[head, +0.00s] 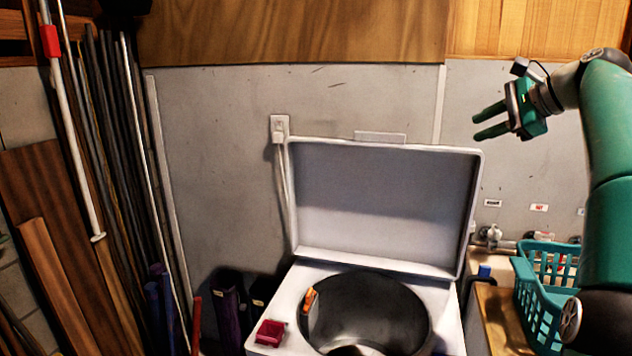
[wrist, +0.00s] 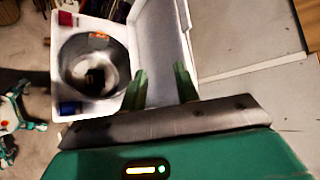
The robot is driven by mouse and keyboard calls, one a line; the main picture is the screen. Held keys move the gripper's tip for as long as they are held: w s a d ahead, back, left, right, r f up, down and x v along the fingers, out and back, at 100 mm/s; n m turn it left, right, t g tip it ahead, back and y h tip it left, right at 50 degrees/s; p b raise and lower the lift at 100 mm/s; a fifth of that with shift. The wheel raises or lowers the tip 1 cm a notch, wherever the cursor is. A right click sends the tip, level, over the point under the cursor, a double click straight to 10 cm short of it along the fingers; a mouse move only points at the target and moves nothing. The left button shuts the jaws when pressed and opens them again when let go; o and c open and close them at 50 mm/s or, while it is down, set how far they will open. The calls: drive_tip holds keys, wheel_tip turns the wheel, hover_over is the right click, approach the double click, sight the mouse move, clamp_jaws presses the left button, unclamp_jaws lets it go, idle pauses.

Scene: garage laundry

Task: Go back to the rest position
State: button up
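My gripper (head: 477,127) is raised in front of the grey wall, at the upper right of the head view. Its two green fingers are apart with nothing between them. The fingers also show in the wrist view (wrist: 160,72), with the washer behind them. My arm rises along the right edge of the head view and bends over to the left. The white top-loading washer (head: 290,290) stands below and left of my gripper. Its lid (head: 385,205) is up.
A red box (head: 270,332) sits on the washer's front left corner. An orange item (head: 310,300) is at the drum's rim. A blue item (wrist: 69,108) is on another washer corner. A teal basket (head: 545,295) stands right, near my arm. Poles (head: 110,150) lean at left.

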drive_tip(key=s+a+f+n+g+h, duration=0.1)
drive_tip(key=s+a+f+n+h, duration=0.2)
drive_tip(key=s+a, duration=0.4)
drive_tip(key=s+a+f+n+g+h, duration=0.1)
drive_tip(key=s+a+f+n, duration=0.25)
drive_tip(key=a+f, duration=0.4)
drive_tip(key=s+a+f+n+h, duration=0.1)
drive_tip(key=s+f+n, duration=0.4)
drive_tip(key=s+f, duration=0.6)
drive_tip(key=s+a+f+n+g+h, duration=0.1)
drive_tip(key=s+a+f+n, duration=0.3)
drive_tip(key=s+f, duration=0.7)
drive_tip(key=shift+s+n+g+h, duration=0.3)
drive_tip(key=shift+s+n+h, duration=0.3)
drive_tip(key=shift+s+n, duration=0.3)
drive_tip(key=shift+f, duration=0.1)
